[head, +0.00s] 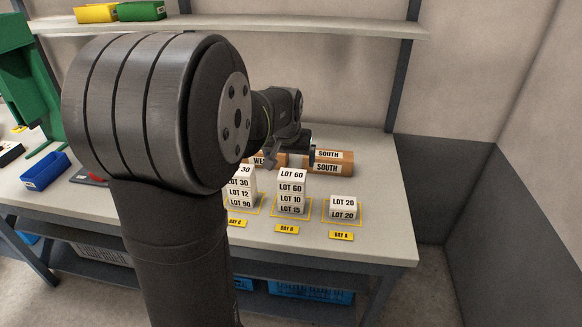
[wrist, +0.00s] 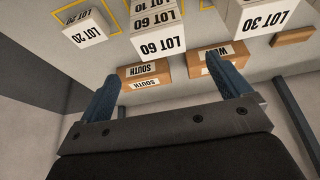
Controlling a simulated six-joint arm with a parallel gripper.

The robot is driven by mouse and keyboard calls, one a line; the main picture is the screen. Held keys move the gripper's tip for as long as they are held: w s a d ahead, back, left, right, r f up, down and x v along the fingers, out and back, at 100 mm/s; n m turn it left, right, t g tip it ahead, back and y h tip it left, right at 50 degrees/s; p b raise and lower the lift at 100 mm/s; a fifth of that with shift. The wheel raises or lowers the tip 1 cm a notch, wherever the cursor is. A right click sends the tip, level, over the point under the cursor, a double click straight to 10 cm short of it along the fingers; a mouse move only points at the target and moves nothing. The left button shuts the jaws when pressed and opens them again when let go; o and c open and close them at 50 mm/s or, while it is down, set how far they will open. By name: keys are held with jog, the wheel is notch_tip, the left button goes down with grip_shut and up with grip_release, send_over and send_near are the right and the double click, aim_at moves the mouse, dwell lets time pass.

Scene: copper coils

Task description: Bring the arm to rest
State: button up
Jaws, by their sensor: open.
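My gripper (head: 290,157) is above the rear of the bench, over the brown cartons and behind the white box stacks. In the wrist view its two blue fingers (wrist: 168,82) are spread wide. Nothing is visibly held between them. Beyond the fingers, the wrist view shows brown cartons marked SOUTH (wrist: 144,71) and WEST (wrist: 220,62). My large dark arm links fill the left-centre of the head view and hide part of the bench.
A blue bin (head: 45,171) is at left. A shelf (head: 290,27) runs above. Bench is bare at right.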

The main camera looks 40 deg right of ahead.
aim_at(292, 174)
jog(key=shift+v, duration=1)
jog(key=x, duration=1.2)
jog(key=shift+w+d, duration=0.1)
jog(key=shift+r, duration=1.25)
jog(key=shift+f, duration=0.1)
